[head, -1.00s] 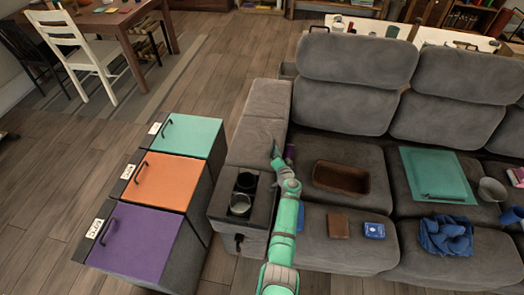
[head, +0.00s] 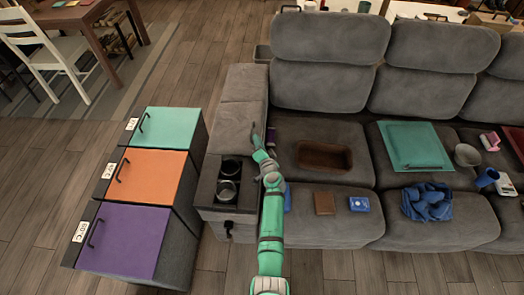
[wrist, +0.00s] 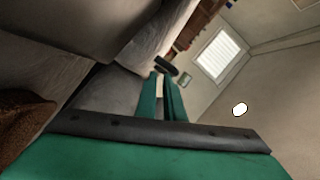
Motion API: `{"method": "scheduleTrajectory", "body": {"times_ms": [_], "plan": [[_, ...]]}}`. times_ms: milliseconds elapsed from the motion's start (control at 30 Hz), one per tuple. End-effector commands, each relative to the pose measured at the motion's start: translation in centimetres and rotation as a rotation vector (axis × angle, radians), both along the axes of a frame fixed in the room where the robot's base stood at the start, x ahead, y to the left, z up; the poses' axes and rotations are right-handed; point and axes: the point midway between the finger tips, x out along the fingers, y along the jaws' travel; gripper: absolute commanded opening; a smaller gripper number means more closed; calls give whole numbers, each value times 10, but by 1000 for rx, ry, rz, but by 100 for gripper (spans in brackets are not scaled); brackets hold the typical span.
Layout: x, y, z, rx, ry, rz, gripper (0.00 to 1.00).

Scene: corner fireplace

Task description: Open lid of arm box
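The grey sofa's left arm box has a padded lid (head: 238,115) that lies flat and closed in the head view. Two cup holders, with dark cups in them, are in its front part. My gripper (head: 256,138) is by the right edge of this lid, over the side facing the seat. I cannot tell whether it touches the lid. In the wrist view my gripper's two green fingers (wrist: 161,90) stand apart with a narrow pale gap between them and nothing clearly held. A small dark thing (wrist: 166,65) shows just past the fingertips.
A brown basket (head: 324,156), brown wallet-like item (head: 325,203), blue box (head: 359,204), teal tray (head: 415,146) and blue cloth (head: 427,202) lie on the seats. Cabinets with teal (head: 165,132), orange (head: 150,178) and purple (head: 124,241) tops stand left, a narrow floor gap away.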

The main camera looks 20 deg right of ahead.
Motion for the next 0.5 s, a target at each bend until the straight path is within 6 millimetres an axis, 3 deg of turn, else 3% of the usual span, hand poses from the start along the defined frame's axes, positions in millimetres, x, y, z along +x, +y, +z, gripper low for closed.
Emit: {"method": "scheduleTrajectory", "body": {"times_ms": [500], "plan": [[-30, 2, 8, -1, 0, -1, 16]]}}
